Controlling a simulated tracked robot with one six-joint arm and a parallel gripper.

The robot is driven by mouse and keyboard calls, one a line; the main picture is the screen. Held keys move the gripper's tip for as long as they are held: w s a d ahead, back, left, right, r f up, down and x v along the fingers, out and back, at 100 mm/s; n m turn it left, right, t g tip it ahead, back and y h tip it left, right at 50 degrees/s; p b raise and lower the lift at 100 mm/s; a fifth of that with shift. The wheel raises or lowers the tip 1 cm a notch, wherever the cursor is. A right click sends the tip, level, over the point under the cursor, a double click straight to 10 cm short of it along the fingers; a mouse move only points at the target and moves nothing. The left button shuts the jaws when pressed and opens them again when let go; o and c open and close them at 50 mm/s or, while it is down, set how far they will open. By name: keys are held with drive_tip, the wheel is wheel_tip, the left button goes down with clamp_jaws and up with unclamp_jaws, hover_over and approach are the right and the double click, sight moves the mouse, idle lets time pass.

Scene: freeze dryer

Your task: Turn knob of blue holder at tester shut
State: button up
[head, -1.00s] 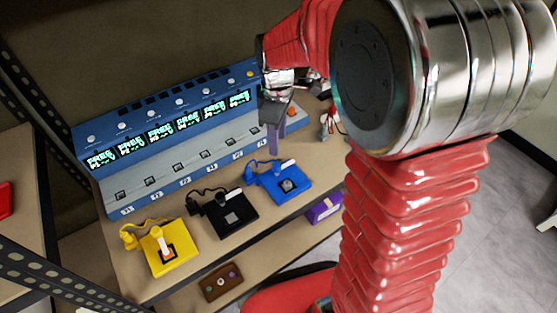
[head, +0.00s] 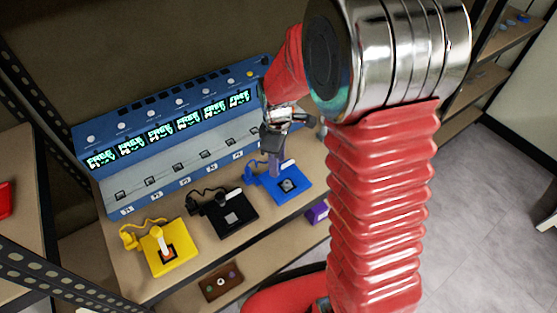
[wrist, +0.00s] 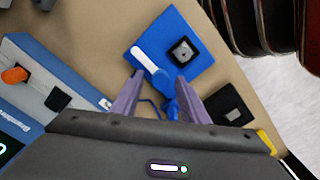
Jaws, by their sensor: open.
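The blue holder (head: 290,186) lies flat on the shelf in front of the tester (head: 170,135), at the right of a row of holders. In the wrist view the blue holder (wrist: 178,48) carries a white lever-like knob (wrist: 150,60) and a dark square socket with a small grey chip. My gripper (head: 276,172) is over the back part of the blue holder, pointing down. In the wrist view my gripper (wrist: 156,92) has its two purple fingers apart, one on each side of the knob's lower end. Nothing is held; contact with the knob cannot be told.
A black holder (head: 229,215) and a yellow holder (head: 171,253) stand to the left on the same shelf, with cables. A purple box (head: 317,212) and a brown box (head: 221,282) are on the shelf below. Black rack posts stand at the left.

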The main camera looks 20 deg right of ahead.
drive_tip(key=shift+c, duration=0.3)
drive_tip(key=c, duration=0.9)
drive_tip(key=shift+d, duration=0.15)
clamp_jaws()
